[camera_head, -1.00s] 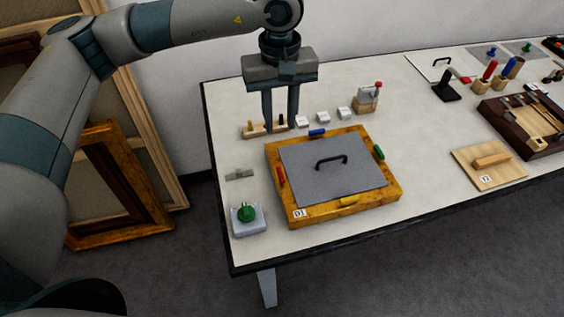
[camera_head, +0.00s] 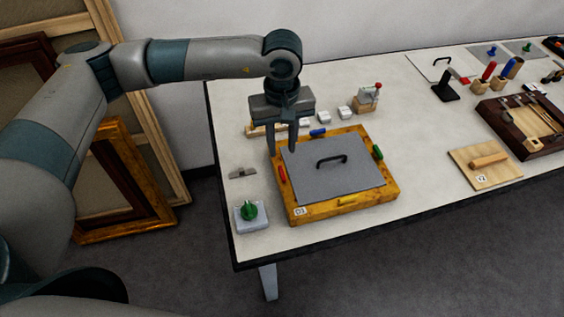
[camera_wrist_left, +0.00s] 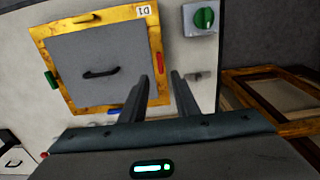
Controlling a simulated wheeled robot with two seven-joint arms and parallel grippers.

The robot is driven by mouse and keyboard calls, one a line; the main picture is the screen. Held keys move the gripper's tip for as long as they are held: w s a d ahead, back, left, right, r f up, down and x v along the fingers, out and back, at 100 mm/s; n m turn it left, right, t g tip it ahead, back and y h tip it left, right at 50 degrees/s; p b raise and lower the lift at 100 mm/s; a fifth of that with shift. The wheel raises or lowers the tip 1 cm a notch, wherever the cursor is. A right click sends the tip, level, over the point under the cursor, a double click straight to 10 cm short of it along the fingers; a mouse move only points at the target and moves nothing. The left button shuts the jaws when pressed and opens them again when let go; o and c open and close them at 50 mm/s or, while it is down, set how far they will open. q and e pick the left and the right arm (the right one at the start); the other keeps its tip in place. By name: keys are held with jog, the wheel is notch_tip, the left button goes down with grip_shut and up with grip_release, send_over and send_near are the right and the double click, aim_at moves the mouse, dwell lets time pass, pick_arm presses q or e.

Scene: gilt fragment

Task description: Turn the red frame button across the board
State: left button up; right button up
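The red frame button (camera_head: 282,174) is a small bar on the left side of the gilt frame (camera_head: 390,187), lying lengthwise along that side. It also shows in the left wrist view (camera_wrist_left: 159,62). A grey board (camera_head: 310,190) with a black handle (camera_head: 331,160) sits inside the frame. My left gripper (camera_head: 282,152) is open and empty, pointing down over the frame's back left corner, close behind the red button. In the left wrist view its fingertips (camera_wrist_left: 160,76) are apart, with the red button beyond the gap. My right gripper is not in view.
Blue (camera_head: 318,132), green (camera_head: 377,151) and yellow (camera_head: 347,201) buttons lie on the frame's other sides. A green knob on a pale box (camera_head: 250,213) and a small metal piece (camera_head: 243,173) are left of the frame. White blocks (camera_head: 323,117) stand behind it.

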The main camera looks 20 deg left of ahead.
aim_at(282, 172)
pick_arm(q)
notch_tip(282, 172, down, 8)
jog(key=p, duration=0.3)
jog(key=shift+f, duration=0.1)
jog(key=shift+f+p, duration=0.3)
jog(key=shift+f, duration=0.45)
grip_shut()
